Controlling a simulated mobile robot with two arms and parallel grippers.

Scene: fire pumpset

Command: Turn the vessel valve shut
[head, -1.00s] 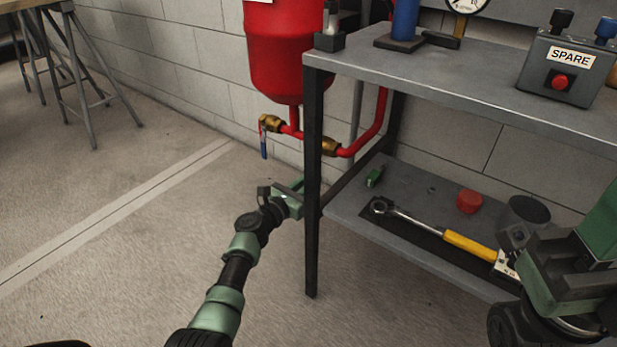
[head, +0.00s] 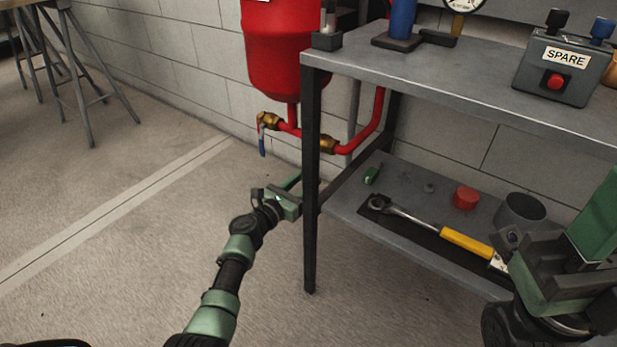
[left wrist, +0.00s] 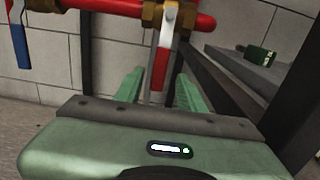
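A red vessel (head: 287,50) hangs by the wall, with a red pipe and brass valves below it. One brass valve (head: 268,121) has a blue lever (head: 262,143) hanging down. It also shows at the left of the left wrist view (left wrist: 20,42). Another brass valve (head: 329,145) sits by the bench leg; in the left wrist view a red lever (left wrist: 160,66) hangs down from it, across the pipe. My left gripper (left wrist: 157,90) is open below that valve, its green fingers on either side of the lever, contact unclear. My right gripper (head: 535,265) is at the right edge, its fingertips unclear.
The grey bench (head: 450,75) has a dark front leg (head: 311,190) close to my left gripper. Its lower shelf holds a yellow-handled wrench (head: 465,243), a red cap (head: 466,197) and a dark cup (head: 520,210).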

